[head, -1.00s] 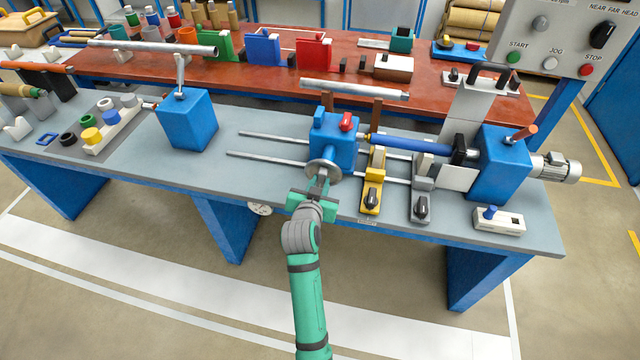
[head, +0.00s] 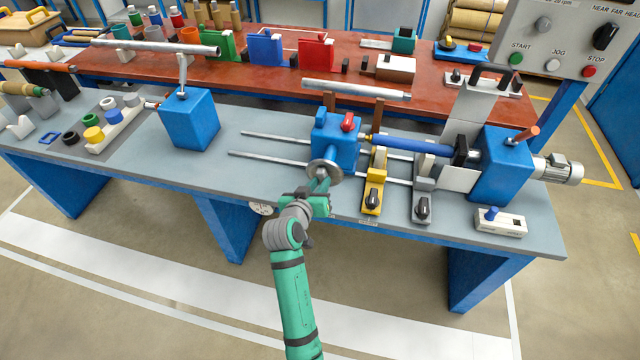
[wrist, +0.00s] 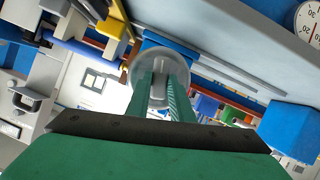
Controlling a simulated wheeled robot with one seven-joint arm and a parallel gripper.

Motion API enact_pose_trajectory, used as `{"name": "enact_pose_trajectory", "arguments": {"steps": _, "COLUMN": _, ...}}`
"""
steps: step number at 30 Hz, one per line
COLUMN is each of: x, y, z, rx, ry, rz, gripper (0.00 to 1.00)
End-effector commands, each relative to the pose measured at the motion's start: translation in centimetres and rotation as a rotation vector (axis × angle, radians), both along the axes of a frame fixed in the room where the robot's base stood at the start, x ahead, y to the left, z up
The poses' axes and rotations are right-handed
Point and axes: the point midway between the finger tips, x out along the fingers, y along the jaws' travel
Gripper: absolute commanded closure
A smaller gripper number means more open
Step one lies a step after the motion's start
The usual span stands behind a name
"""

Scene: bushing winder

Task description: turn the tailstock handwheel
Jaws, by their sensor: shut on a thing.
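The tailstock handwheel (head: 326,171) is a grey metal disc on the front of the blue tailstock (head: 337,136). My gripper (head: 320,186) is at the handwheel's front, shut on it. In the wrist view the handwheel (wrist: 141,66) is a pale round disc, and my two green gripper fingers (wrist: 161,88) reach its face with a bar of the wheel between them. Exactly how the fingertips meet the bar is partly hidden. A red knob (head: 348,122) sits on top of the tailstock.
A yellow lever block (head: 373,195) and a grey one (head: 423,190) stand close right of the handwheel. A blue rod (head: 412,143) runs from the tailstock to the blue headstock (head: 502,165). Two rails (head: 275,162) extend left over clear bench. A dial (wrist: 309,22) shows at the wrist view's corner.

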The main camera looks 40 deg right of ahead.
Motion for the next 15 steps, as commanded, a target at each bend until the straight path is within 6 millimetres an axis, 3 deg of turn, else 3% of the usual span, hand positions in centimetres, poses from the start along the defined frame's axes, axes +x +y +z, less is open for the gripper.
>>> {"name": "enact_pose_trajectory", "arguments": {"steps": 5, "x": -0.02, "y": 0.03, "z": -0.11, "rx": 0.002, "ry": 0.001, "rz": 0.000, "gripper": 1.00}}
{"name": "enact_pose_trajectory", "arguments": {"steps": 6, "x": -0.01, "y": 0.02, "z": -0.10, "rx": 0.002, "ry": 0.000, "rz": 0.000, "gripper": 0.73}}
{"name": "enact_pose_trajectory", "arguments": {"steps": 8, "x": -0.01, "y": 0.02, "z": -0.10, "rx": 0.002, "ry": 0.000, "rz": 0.000, "gripper": 0.61}}
{"name": "enact_pose_trajectory", "arguments": {"steps": 15, "x": -0.06, "y": -0.06, "z": -0.04, "rx": 0.001, "ry": -0.001, "rz": -0.002, "gripper": 0.61}}
